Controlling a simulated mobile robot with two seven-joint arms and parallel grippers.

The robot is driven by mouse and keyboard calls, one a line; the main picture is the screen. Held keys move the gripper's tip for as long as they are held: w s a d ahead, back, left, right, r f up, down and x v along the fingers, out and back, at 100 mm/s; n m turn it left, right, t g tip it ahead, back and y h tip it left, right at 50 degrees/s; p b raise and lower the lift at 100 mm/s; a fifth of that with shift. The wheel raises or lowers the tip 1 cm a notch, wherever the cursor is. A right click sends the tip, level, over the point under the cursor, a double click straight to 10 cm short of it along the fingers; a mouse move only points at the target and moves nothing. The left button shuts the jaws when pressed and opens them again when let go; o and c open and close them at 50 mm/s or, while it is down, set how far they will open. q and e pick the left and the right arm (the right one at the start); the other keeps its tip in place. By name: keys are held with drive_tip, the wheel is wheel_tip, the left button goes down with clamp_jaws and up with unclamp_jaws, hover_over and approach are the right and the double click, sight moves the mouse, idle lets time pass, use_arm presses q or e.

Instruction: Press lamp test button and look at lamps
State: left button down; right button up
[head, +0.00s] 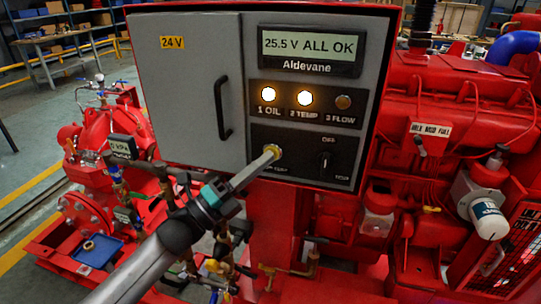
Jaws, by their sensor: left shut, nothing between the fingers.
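The grey control panel (190,133) stands in the middle with a display (310,45) reading "25.5 V ALL OK". The lamp 1 OIL (269,94) and the lamp 2 TEMP (306,97) glow bright. The lamp 3 FLOW (343,102) looks dark amber, unlit. My left gripper (270,154) is shut, with its tips at the lamp test button (274,150) at the panel's lower left. The tips appear to touch the button, and they partly cover it and its label. My right gripper is not in view.
A rotary knob (325,160) sits right of the button. A black door handle (221,108) juts out at the left. Red engine parts (450,90) crowd the right, and a red pump (105,130) with pipes and gauges stands at the left. Open floor lies further left.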

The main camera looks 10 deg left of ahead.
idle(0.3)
use_arm(q)
drive_tip(key=shift+s+p, duration=0.35)
drive_tip(key=shift+s, duration=0.45)
drive_tip(key=shift+s, duration=0.15)
drive_tip(key=s+p, duration=0.2)
drive_tip(key=s, duration=0.2)
drive_tip(key=shift+s+a, duration=0.1)
drive_tip(key=shift+s, duration=0.25)
